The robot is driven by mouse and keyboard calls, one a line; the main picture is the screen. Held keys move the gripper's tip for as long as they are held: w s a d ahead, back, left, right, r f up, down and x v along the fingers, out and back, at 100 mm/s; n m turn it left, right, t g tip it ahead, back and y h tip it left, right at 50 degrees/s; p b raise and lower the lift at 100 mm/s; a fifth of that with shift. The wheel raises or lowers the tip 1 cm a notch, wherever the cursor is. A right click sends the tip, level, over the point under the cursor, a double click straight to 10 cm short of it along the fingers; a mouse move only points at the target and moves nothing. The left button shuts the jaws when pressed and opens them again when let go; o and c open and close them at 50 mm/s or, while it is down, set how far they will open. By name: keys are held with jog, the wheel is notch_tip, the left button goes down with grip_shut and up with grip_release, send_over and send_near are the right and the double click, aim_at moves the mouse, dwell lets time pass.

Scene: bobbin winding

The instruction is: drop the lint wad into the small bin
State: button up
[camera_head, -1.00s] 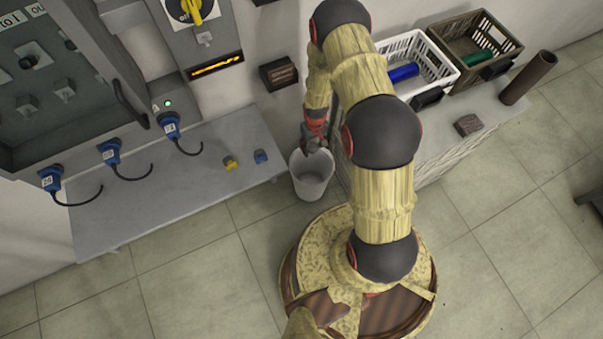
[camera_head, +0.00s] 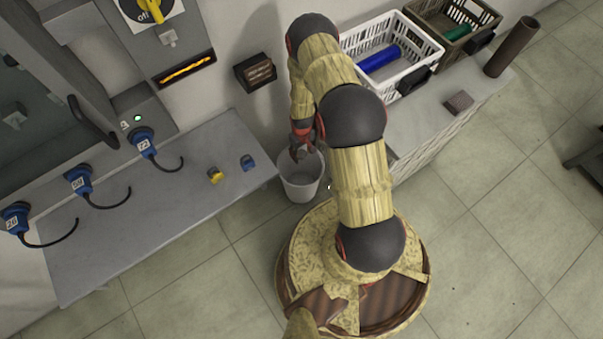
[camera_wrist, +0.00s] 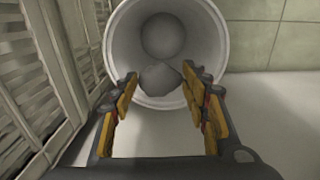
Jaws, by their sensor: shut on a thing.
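The small bin (camera_head: 302,187) is a light grey-white round bucket on the floor between the grey table and the low crate-topped counter. My gripper (camera_head: 298,153) is at the bin's mouth in the head view, pointing down. In the wrist view the bin (camera_wrist: 218,24) opens below the gripper, with its round bottom visible. The lint wad (camera_wrist: 160,79), a grey rounded lump, is held between the two fingertips of my gripper (camera_wrist: 160,80), over the near part of the bin's opening. In the head view the wad cannot be made out.
At right, a counter (camera_head: 420,128) carries a white crate (camera_head: 418,62), a brown crate (camera_head: 478,38) and a brown tube (camera_head: 511,46).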

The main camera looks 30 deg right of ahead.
jog(key=shift+f, duration=0.4)
jog(key=o, duration=0.7)
jog(key=shift+o, duration=0.5)
jog(key=shift+r, duration=0.1)
notch_tip(320, 180, up, 12)
